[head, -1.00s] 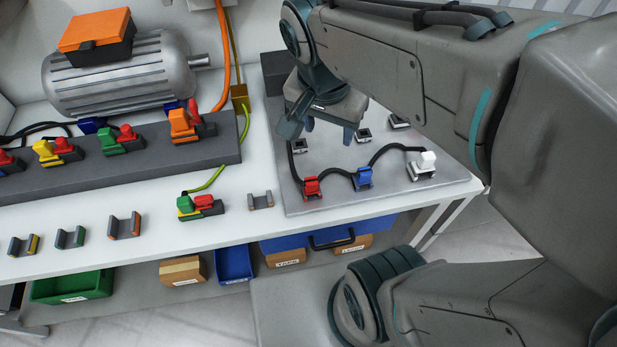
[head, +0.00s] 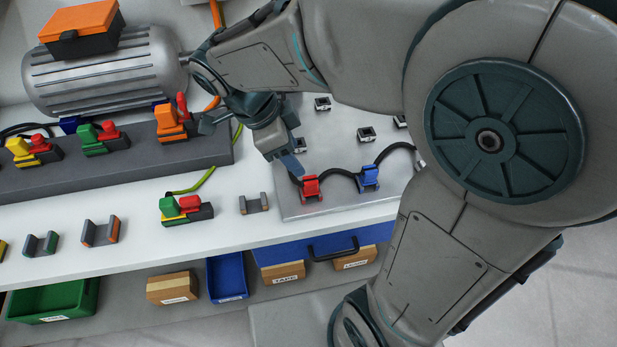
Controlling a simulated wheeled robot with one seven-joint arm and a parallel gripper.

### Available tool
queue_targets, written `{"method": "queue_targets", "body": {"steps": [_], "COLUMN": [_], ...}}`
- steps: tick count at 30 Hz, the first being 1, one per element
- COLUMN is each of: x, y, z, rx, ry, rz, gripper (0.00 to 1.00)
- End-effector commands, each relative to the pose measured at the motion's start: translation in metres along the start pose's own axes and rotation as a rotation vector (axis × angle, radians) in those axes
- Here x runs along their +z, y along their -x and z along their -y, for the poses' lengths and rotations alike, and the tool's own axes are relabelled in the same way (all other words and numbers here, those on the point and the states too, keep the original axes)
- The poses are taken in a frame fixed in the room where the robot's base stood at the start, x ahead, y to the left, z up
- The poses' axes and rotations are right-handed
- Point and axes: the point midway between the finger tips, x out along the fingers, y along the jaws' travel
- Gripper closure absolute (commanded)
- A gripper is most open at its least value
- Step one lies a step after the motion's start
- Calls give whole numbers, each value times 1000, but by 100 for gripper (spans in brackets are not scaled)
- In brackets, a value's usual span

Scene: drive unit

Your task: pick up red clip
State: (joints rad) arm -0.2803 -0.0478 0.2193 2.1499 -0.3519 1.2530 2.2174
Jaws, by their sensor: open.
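A red clip (head: 310,188) stands on the metal plate (head: 345,207), near its front left corner, with a black cable running from it. A blue clip (head: 369,178) stands to its right on the same cable. My gripper (head: 249,143) is open and empty, up and to the left of the red clip, with its right finger near the clip in the picture. It does not touch the clip as far as I can tell. A third clip further right is almost wholly hidden by my arm.
Small empty holders (head: 322,104) sit further back on the plate. A grey rail (head: 130,165) with coloured connectors lies to the left. A green and red connector (head: 186,210) and a grey bracket (head: 254,204) stand on the white bench (head: 140,242) in front. A motor (head: 105,75) stands behind.

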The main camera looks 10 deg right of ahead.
Motion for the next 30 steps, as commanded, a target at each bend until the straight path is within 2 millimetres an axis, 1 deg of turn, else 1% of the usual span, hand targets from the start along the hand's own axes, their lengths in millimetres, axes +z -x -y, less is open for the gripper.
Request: {"method": "queue_targets", "body": {"steps": [1,3,7,9,14,21,24,30], "x": [0,0,0,0,1,5,5,5], "y": [-12,-26,-46,-53,-62,-96,-106,-109], "z": [-1,-1,0,0,0,-1,-1,-1], "rx": [6,5,4,3,2,6,3,0], "ry": [1,1,0,1,2,2,0,1], "rz": [-2,-1,-1,0,0,-1,0,1], "gripper": [47,47,47,47,47,47,47,47]}}
